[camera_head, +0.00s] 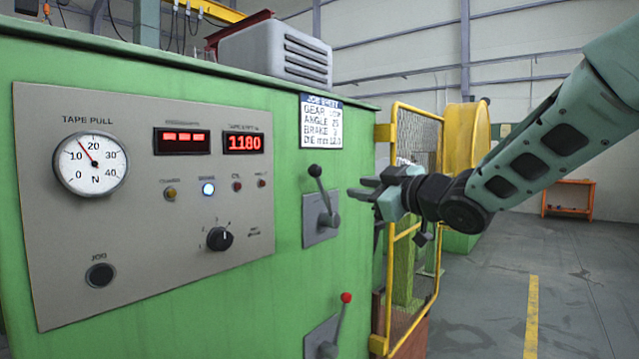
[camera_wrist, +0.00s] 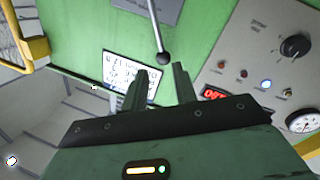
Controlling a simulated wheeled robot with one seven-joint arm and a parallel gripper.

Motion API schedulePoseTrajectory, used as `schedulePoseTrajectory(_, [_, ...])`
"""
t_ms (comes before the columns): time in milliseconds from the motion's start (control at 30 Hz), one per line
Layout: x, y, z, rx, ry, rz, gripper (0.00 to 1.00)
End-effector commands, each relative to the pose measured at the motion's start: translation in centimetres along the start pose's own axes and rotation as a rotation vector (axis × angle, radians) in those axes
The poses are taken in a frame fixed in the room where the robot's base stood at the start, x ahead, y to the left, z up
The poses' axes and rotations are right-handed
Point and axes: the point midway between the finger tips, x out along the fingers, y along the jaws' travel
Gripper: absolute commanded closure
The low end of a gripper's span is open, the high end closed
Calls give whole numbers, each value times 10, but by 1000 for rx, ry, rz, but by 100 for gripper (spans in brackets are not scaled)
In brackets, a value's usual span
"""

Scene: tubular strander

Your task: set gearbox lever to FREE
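A lever with a black ball knob (camera_head: 315,171) stands on a grey plate (camera_head: 321,230) on the green cabinet front, leaning slightly left of upright. A second lever with a red knob (camera_head: 346,298) sits lower on another plate. No label naming either lever is readable. My gripper (camera_head: 357,187) is open and empty, to the right of the black-knobbed lever and apart from it. In the wrist view the black knob (camera_wrist: 163,58) shows just beyond the gap between my fingertips (camera_wrist: 160,70), with its rod running up the picture. Nothing is between the fingers.
A job sheet (camera_head: 321,122) with GEAR, ANGLE, BRAKE and DIE lines hangs above the lever. The instrument panel (camera_head: 140,245) with dial and displays is left. A yellow mesh guard (camera_head: 437,235) stands close behind my gripper. Open floor lies right.

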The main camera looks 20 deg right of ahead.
Motion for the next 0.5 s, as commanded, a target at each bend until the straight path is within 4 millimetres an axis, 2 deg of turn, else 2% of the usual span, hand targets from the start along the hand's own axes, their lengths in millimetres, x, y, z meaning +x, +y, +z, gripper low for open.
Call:
schedulePoseTrajectory(100, [26,0,0,1,-2,-3,72])
schedulePoseTrajectory(500, [108,0,-1,1,-1,-3,72])
